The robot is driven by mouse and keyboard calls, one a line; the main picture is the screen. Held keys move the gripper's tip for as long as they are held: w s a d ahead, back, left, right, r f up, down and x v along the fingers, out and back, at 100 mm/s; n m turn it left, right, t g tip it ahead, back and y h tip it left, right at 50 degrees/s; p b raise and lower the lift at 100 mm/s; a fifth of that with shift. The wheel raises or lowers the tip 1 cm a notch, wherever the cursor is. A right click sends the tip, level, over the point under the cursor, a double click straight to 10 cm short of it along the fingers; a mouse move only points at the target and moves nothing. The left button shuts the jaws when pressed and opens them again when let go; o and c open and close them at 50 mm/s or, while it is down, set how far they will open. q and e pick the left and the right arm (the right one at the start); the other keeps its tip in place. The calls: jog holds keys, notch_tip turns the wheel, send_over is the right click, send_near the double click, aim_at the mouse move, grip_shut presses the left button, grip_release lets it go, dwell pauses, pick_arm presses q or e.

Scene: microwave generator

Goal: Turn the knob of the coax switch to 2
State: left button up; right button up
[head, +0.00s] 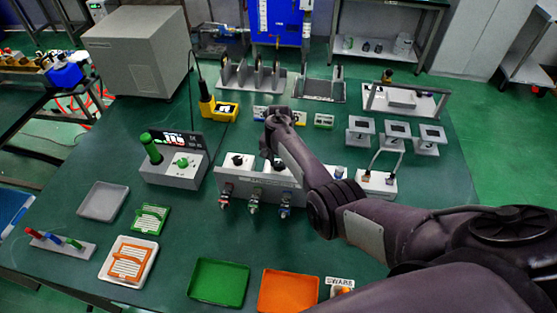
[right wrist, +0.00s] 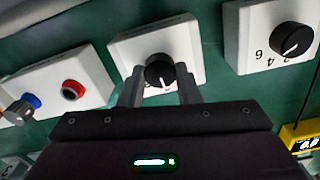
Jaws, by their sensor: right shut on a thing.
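My right gripper (right wrist: 160,88) is shut on the black knob (right wrist: 159,71) of a white box (right wrist: 192,52), with one finger on each side of the knob. I take this box to be the coax switch; its label is too small to read. A pale mark shows low on the knob, but the numbers around it are mostly hidden by the fingers. In the head view the right gripper (head: 276,150) reaches down over the middle of the box row and hides the knob. My left gripper is not in view.
Beside it, one white box (right wrist: 240,25) has a numbered black knob (right wrist: 292,39); another box (right wrist: 92,63) carries red and blue connectors. Cable connectors (head: 254,203) stick out in front. A yellow meter (head: 222,109) stands behind. Green (head: 217,300) and orange trays (head: 290,304) lie in front.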

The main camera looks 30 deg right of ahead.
aim_at(279, 163)
jog(key=shift+m, duration=0.4)
jog(key=o, duration=1)
notch_tip(279, 163, up, 8)
jog(key=shift+f, duration=0.1)
dwell(0.5)
